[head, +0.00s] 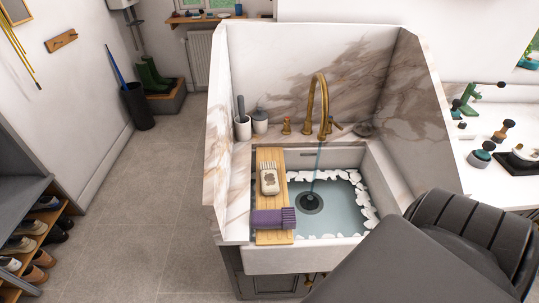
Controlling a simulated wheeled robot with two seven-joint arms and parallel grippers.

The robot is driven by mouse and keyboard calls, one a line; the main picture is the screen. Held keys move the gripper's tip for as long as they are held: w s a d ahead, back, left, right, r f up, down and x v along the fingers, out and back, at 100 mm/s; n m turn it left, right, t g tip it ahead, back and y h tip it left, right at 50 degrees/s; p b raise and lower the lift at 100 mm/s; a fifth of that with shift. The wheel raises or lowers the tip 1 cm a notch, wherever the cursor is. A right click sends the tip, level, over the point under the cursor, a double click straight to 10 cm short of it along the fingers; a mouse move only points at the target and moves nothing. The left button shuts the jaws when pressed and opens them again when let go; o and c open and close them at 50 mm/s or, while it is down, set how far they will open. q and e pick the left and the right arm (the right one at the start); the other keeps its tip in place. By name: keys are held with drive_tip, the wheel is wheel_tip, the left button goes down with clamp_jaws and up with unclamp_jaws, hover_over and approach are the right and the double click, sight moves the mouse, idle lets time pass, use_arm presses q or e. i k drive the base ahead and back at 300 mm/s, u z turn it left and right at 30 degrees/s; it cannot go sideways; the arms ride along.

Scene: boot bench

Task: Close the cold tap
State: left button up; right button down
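A brass tap (325,100) with a tall curved spout stands at the back of the sink (270,259). A brass handle (286,126) stands upright left of the spout. Another brass handle (335,127) sits close to the spout's right side and looks tilted. I cannot tell which one is cold. A stream of water (317,165) runs from the spout into the basin, near the dark drain (309,203). Water stands in the basin, with white foam around its edges. Neither of my grippers is in view; a dark grey arm link of mine fills the lower right.
Marble splash walls enclose the sink's back and sides. The floor at left is clear.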

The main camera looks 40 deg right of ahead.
sight(330, 118)
drive_tip(key=z, duration=1)
